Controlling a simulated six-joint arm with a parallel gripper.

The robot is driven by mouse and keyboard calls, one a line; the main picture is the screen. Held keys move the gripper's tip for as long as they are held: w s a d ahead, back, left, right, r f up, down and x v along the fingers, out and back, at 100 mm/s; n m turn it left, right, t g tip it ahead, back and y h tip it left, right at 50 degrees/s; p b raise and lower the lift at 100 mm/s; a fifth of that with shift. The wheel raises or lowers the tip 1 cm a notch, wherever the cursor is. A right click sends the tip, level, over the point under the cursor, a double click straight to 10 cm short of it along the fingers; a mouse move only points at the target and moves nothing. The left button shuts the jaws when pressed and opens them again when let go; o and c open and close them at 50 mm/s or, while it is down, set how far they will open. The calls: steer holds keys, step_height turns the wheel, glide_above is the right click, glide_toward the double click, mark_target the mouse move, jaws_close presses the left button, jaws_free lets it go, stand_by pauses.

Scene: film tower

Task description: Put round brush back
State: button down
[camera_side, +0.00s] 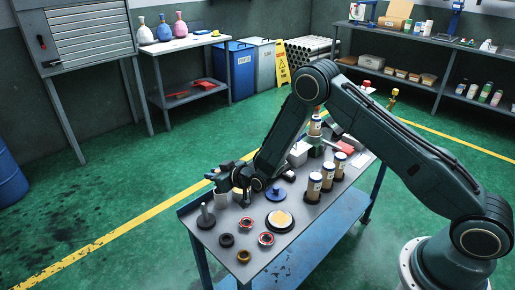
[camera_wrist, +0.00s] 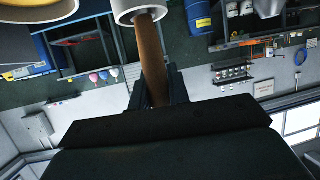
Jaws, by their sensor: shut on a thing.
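My gripper (camera_side: 219,176) is at the far left end of the steel table, just above a white cup (camera_side: 222,199). In the wrist view my gripper (camera_wrist: 160,88) is shut on the brown handle of the round brush (camera_wrist: 153,60). The picture there is upside down, and the handle runs to the mouth of the white cup (camera_wrist: 124,12), with its lower end appearing to be inside. How deep it sits is hidden. In the side view the brush is too small to make out clearly.
A dish with a yellow disc (camera_side: 280,220), red-and-dark rings (camera_side: 246,223) and a grey post on a round base (camera_side: 206,218) stand near the cup. Brown canisters with white lids (camera_side: 314,187) stand farther right. My forearm reaches over the table.

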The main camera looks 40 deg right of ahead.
steer(key=shift+f, duration=0.85)
steer(key=shift+f, duration=0.1)
steer(key=c, duration=1.3)
jaws_free()
steer(key=shift+s, duration=0.1)
steer(key=shift+s+r, duration=0.2)
steer(key=shift+r, duration=0.05)
steer(key=shift+v, duration=5.7)
steer(key=shift+r, duration=0.1)
